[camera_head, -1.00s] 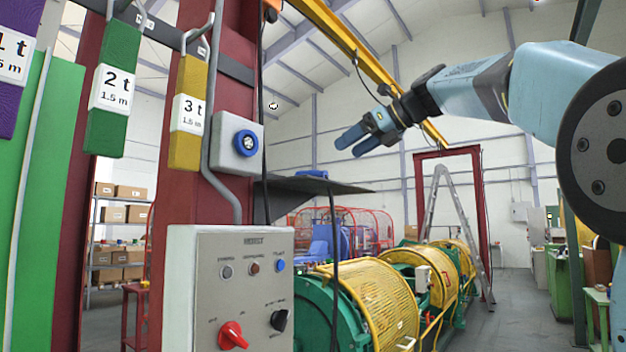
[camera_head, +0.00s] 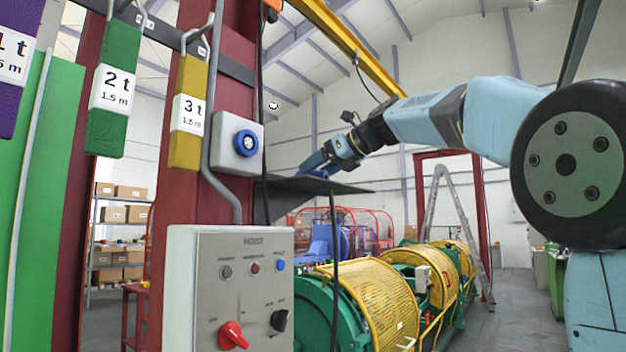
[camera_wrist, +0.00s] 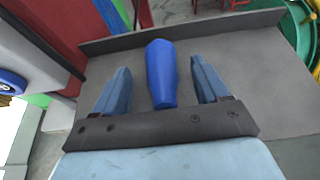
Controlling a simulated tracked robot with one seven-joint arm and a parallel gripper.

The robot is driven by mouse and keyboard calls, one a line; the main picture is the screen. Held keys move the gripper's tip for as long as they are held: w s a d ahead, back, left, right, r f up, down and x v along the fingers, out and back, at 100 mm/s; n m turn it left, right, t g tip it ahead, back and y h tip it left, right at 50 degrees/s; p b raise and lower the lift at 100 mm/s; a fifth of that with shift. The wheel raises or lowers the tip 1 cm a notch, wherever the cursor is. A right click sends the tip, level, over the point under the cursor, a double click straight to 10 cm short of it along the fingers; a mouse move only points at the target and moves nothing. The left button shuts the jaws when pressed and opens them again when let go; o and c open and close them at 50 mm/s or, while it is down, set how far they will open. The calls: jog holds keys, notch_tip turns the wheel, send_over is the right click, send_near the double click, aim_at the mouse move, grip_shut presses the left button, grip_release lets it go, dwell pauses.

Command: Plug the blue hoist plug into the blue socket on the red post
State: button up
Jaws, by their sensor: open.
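The blue plug (camera_wrist: 161,73) lies on a dark shelf (camera_wrist: 235,57) in the wrist view. My gripper (camera_wrist: 160,80) is open, with one blue finger on each side of the plug and a gap on both sides. In the head view my gripper (camera_head: 316,163) is over the shelf (camera_head: 345,188), and the plug is hard to tell apart from the fingers there. The blue socket (camera_head: 247,143) sits on a grey box on the red post (camera_head: 188,215), left of the shelf. The socket also shows at the left edge of the wrist view (camera_wrist: 10,84).
A grey control panel (camera_head: 231,290) with a red knob stands below the socket. A black cable (camera_head: 262,110) hangs beside the post. Green and yellow slings (camera_head: 187,112) hang at left. The shelf has a raised back rim (camera_wrist: 190,29). Yellow-caged machinery (camera_head: 372,305) stands below.

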jog(key=x, duration=0.3)
jog(key=shift+f, duration=0.1)
jog(key=c, duration=1.1)
jog(key=shift+c, duration=0.2)
